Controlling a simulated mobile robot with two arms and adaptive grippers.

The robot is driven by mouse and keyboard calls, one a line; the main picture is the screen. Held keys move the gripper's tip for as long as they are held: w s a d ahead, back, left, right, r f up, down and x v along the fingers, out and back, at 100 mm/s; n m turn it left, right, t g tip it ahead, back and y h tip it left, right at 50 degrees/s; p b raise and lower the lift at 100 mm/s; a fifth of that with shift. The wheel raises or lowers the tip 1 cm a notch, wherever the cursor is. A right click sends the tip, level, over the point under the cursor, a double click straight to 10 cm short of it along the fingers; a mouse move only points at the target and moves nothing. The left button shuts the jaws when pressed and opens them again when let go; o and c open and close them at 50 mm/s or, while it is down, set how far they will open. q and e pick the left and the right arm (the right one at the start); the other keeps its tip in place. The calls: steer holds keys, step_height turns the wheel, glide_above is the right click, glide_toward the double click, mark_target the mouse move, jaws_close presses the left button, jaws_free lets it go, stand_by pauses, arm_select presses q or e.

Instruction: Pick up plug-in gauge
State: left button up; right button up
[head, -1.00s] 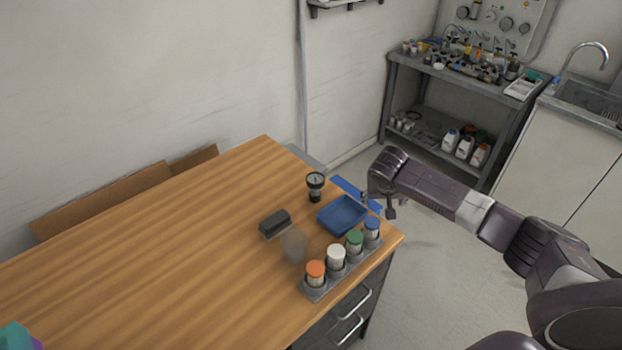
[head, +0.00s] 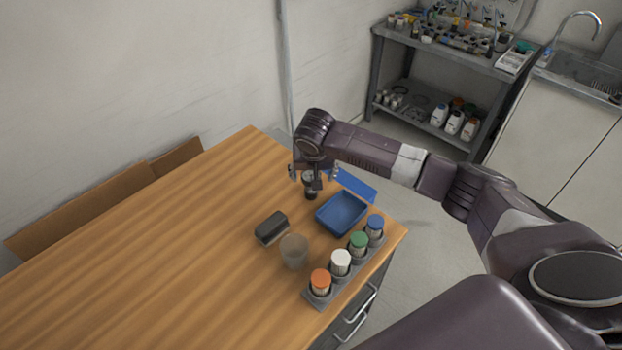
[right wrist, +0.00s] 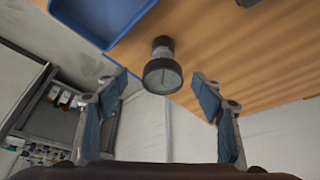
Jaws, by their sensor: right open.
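The plug-in gauge (head: 310,187) is a dark upright piece with a round dial, standing on the wooden table near its far right edge. In the right wrist view the gauge (right wrist: 163,70) shows its pale dial face, above and between the fingertips. My right gripper (head: 314,176) is over the gauge and hides part of it in the head view. In the right wrist view my right gripper (right wrist: 163,82) has its fingers wide apart, with nothing held between them. My left gripper is not in view.
A blue tray (head: 342,213) sits right of the gauge, with a flat blue piece (head: 351,184) behind it. A dark block (head: 271,227), a translucent cup (head: 294,251) and a rack of colour-capped jars (head: 340,263) stand nearer. The table's left part (head: 150,270) is clear.

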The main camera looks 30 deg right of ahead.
mark_target(311, 177)
steer(key=p+x, duration=0.1)
steer(key=x, duration=0.3)
steer(key=shift+w+a, duration=0.15)
steer(key=shift+a, duration=0.05)
steer(key=shift+d+f, duration=0.1)
steer(key=shift+f, duration=0.25)
steer(key=shift+w, duration=0.1)
steer(key=c, duration=1)
steer(key=shift+c, duration=1.3)
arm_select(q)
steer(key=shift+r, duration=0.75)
arm_select(e)
steer(key=shift+c, duration=0.5)
steer(key=shift+r, duration=0.1)
